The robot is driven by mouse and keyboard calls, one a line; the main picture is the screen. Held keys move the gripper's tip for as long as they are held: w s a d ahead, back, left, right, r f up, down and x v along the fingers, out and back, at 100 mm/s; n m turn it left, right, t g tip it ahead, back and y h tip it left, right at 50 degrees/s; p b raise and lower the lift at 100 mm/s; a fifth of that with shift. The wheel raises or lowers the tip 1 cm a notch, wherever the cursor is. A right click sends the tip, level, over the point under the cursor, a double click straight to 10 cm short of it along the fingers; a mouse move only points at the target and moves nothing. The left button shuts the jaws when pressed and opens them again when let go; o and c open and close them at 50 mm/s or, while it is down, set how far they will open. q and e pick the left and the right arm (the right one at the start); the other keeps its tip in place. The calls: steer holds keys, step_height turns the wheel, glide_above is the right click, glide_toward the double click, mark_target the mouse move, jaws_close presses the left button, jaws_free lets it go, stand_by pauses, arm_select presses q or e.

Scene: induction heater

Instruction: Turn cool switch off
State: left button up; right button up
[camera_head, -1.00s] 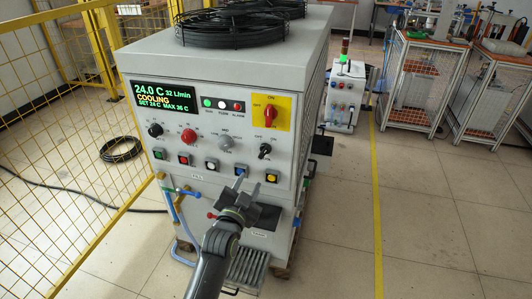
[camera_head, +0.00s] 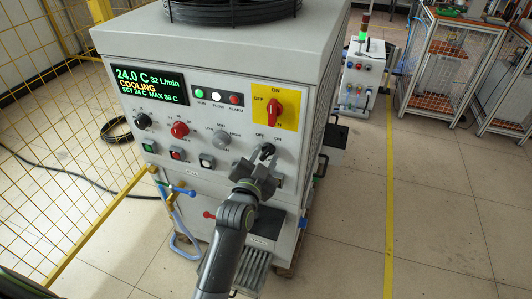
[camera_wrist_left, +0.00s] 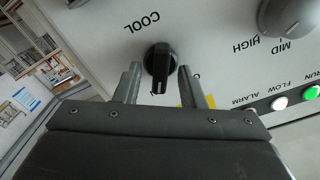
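The cool switch (camera_head: 265,152) is a small black knob at the lower right of the grey chiller's front panel, partly hidden by my gripper in the head view. In the left wrist view the knob (camera_wrist_left: 158,62) appears upside down beside the word COOL, its bar pointing down the picture toward a mostly hidden label. My left gripper (camera_head: 261,164) is in front of the knob. In the wrist view the left gripper's fingers (camera_wrist_left: 160,70) are apart, one on each side of the knob, with visible gaps. My right gripper is not in view.
The red rotary switch (camera_head: 275,107) on its yellow plate is above the knob. A grey selector knob (camera_head: 221,139) is to its left, with push buttons below. The lit display (camera_head: 149,88) reads COOLING. A yellow mesh fence (camera_head: 60,150) stands left; the floor at right is open.

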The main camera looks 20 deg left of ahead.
arm_select(q)
steer(key=shift+s, duration=0.1)
steer(key=shift+c, duration=0.5)
jaws_close()
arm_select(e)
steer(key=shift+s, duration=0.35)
